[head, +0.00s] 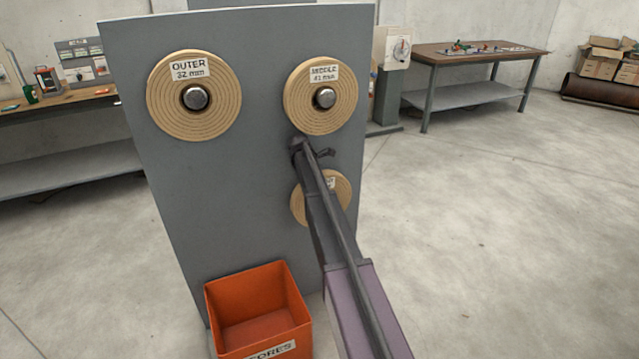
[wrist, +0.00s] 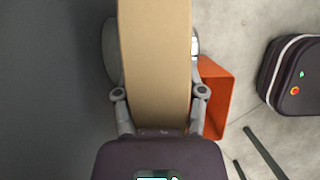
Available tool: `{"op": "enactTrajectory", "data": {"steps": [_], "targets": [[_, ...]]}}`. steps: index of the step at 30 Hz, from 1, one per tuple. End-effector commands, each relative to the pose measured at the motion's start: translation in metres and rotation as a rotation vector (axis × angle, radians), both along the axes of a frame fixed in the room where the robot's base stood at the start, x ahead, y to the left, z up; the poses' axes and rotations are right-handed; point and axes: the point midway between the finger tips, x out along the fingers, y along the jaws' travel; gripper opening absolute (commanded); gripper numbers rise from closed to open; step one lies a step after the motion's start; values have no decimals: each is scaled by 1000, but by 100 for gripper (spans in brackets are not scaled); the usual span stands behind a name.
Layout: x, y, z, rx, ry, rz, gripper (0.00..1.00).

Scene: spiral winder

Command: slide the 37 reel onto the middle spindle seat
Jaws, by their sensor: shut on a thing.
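In the head view, a tan ringed reel (head: 194,112) labelled OUTER 32 mm sits on the left spindle. Another reel (head: 320,105), whose label reads MIDDLE and what looks like 41 mm, sits around the metal middle spindle (head: 325,97). A third tan reel (head: 335,200) is below it, partly hidden by my arm, its label unreadable. In the wrist view, my gripper (wrist: 158,93) is shut across a tan reel (wrist: 155,60) seen edge-on, apparently this lower one. A shiny tip (wrist: 195,45) shows right of it, a grey rounded part on its left. I cannot tell whether it is on a spindle.
The grey winder panel (head: 240,200) stands close at left in the wrist view. An orange cores bin (head: 258,310) is on the floor before the panel and looks empty. A workbench (head: 60,105) stands back left, a table (head: 475,55) back right.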

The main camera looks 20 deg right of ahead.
Motion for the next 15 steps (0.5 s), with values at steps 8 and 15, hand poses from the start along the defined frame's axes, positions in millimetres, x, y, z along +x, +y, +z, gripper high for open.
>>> {"op": "enactTrajectory", "data": {"steps": [8, 15], "targets": [[-11, -2, 0, -2, 0, -1, 0], [-26, -2, 0, -1, 1, -2, 0]]}}
